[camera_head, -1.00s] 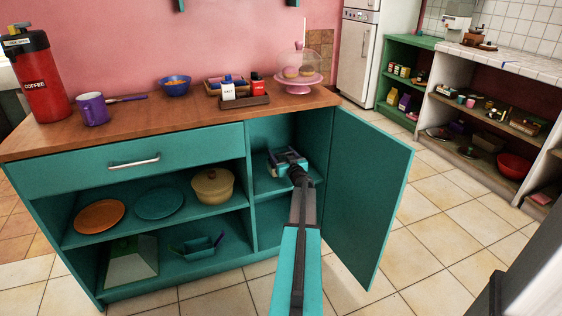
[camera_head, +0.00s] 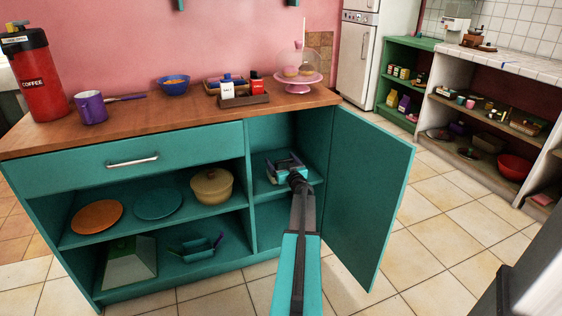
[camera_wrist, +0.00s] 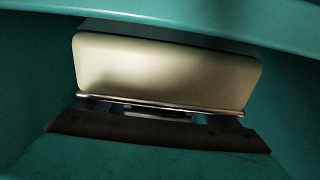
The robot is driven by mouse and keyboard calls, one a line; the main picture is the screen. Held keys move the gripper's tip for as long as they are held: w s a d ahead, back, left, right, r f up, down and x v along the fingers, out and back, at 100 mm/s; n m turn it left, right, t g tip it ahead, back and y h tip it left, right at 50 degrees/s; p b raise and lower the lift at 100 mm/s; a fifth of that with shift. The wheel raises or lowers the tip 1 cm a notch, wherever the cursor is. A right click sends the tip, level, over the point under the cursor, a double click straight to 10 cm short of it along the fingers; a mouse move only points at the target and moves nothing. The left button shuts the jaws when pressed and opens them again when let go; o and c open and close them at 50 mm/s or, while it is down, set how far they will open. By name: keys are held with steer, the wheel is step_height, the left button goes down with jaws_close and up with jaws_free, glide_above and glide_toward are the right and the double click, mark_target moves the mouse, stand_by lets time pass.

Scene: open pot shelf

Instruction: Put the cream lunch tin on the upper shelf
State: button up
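The cream lunch tin (camera_wrist: 165,70) fills the middle of the wrist view, a rounded box with a shiny metal rim along its lower edge. My gripper (camera_wrist: 165,114) is directly at that rim. Its two fingers are spread wide, and their tips are hidden at the tin. I cannot tell whether they press on it. In the head view my gripper (camera_head: 286,168) is inside the right compartment, at the upper shelf (camera_head: 265,189) behind the open door. The tin cannot be made out clearly there, as my gripper and arm cover that spot.
The teal door (camera_head: 365,200) stands open right of my arm. A divider (camera_head: 249,190) bounds the compartment on the left. Left bays hold an orange plate (camera_head: 97,217), a teal plate (camera_head: 158,204) and a cream pot (camera_head: 212,187). The wooden counter (camera_head: 190,112) lies above.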

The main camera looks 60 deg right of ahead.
steer(key=shift+r, duration=0.15)
steer(key=shift+s, duration=0.1)
steer(key=p+v, duration=0.2)
steer(key=v, duration=0.9)
steer(key=shift+s+a, duration=0.25)
steer(key=shift+a, duration=0.1)
stand_by(0.9)
